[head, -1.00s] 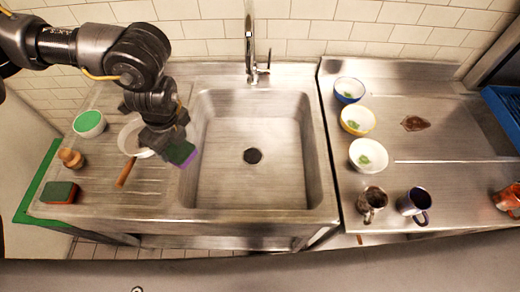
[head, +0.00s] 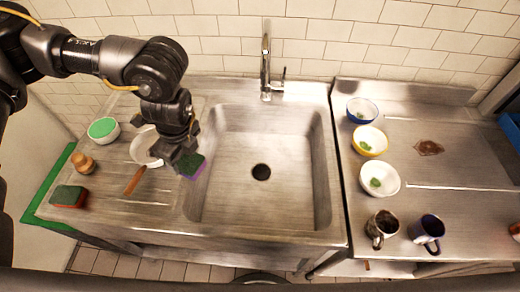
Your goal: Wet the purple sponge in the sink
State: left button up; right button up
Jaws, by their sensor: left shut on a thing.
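My left gripper (head: 183,154) is shut on the purple sponge (head: 194,168), which has a dark green scouring side facing up and a purple edge. It holds the sponge at the left rim of the sink, partly over the basin. The steel sink (head: 290,190) is empty, with a dark drain (head: 261,172) near its middle. The tap (head: 266,70) stands behind the basin, and no water shows from it. My right gripper is not in view.
Left drainboard: a bowl with green contents (head: 103,130), a wooden-handled pan (head: 143,150), a wooden brush (head: 82,164) and a green-and-orange sponge (head: 69,196). Right counter: a blue bowl (head: 361,110), a yellow bowl (head: 369,141), a white bowl (head: 379,179), a brown mug (head: 381,227) and a blue mug (head: 427,232).

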pick_arm(q)
jog(key=n+b, duration=0.1)
jog(key=n, duration=0.1)
jog(key=a+f+n, duration=0.1)
jog(key=n, duration=0.1)
jog(key=n+g+b, duration=0.1)
jog(key=n, duration=0.2)
jog(key=shift+w+a+f+b, duration=0.15)
jog(key=shift+w+f+b, duration=0.15)
jog(key=shift+w+a+f+n+b, duration=0.1)
jog(key=shift+n+b, duration=0.1)
jog(key=shift+n, duration=0.4)
jog(key=shift+a+f+n+b, duration=0.1)
jog(key=shift+n+b, duration=0.05)
jog(key=shift+n, duration=0.45)
jog(key=n, duration=0.2)
jog(key=n+g+b, duration=0.1)
jog(key=n, duration=0.1)
jog(key=shift+w+a, duration=0.15)
jog(key=shift+a, duration=0.05)
jog(key=n+b, duration=0.1)
jog(key=n, duration=0.2)
jog(key=shift+w+a+h, duration=0.1)
jog(key=shift+a+h, duration=0.05)
jog(key=shift+h, duration=0.15)
jog(key=shift+a+n, duration=0.1)
jog(key=shift+n, duration=0.3)
